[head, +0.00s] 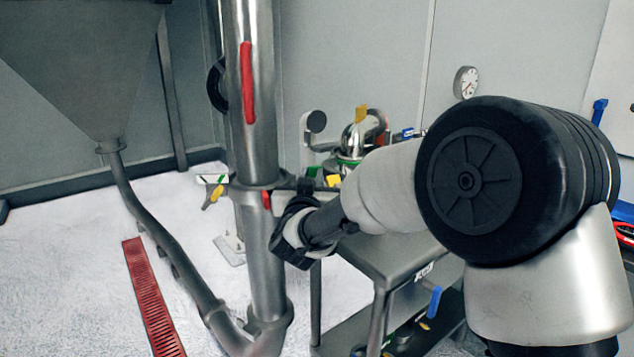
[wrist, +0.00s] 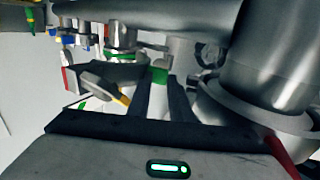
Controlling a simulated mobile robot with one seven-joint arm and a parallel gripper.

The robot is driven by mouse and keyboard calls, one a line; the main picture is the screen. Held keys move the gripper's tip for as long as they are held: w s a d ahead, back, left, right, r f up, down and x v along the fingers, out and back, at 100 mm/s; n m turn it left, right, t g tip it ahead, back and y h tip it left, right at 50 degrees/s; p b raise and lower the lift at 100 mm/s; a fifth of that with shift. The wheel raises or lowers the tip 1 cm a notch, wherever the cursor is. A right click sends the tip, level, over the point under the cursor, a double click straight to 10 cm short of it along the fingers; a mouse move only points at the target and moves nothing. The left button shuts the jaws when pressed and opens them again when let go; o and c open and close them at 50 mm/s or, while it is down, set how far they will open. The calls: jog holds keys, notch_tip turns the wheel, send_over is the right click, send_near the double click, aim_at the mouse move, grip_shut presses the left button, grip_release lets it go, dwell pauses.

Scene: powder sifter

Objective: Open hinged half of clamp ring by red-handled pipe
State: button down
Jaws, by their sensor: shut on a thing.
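The steel pipe (head: 262,130) stands upright left of centre in the head view, with a long red handle (head: 248,82) on its front. A ring-like collar (head: 254,186) circles it lower down, with a small red piece (head: 267,200) at its right. In the wrist view the pipe (wrist: 268,60) is at the right, with a flange (wrist: 235,105) around it. My gripper (wrist: 157,92) is beside the pipe. Its dark fingers are shut on a pale bar with a green band (wrist: 159,76). I cannot tell how this bar joins the clamp ring. The fingertips are hard to see in the head view.
A steel table (head: 385,255) stands right of the pipe, under my arm. A hopper (head: 80,70) with a slanting pipe (head: 160,235) is at the left. A red floor grate (head: 152,295) lies below it. The pale floor between the hopper and the upright pipe is mostly clear.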

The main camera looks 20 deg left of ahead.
aim_at(326, 170)
jog(key=shift+w+d+r+m+h, duration=0.15)
jog(key=shift+w+d+m+h, duration=0.1)
jog(key=shift+w+d, duration=0.3)
jog(key=shift+w+d+r+m+h, duration=0.15)
jog(key=shift+w+d+h, duration=0.15)
jog(key=shift+d, duration=0.45)
jog(key=c, duration=1.9)
grip_release()
jog(key=shift+o, duration=0.2)
jog(key=s+d+y+p, duration=0.1)
jog(key=s+d+p, duration=0.1)
jog(key=s, duration=1.6)
jog(key=shift+s+f+n, duration=0.25)
jog(key=shift+s+n, duration=0.05)
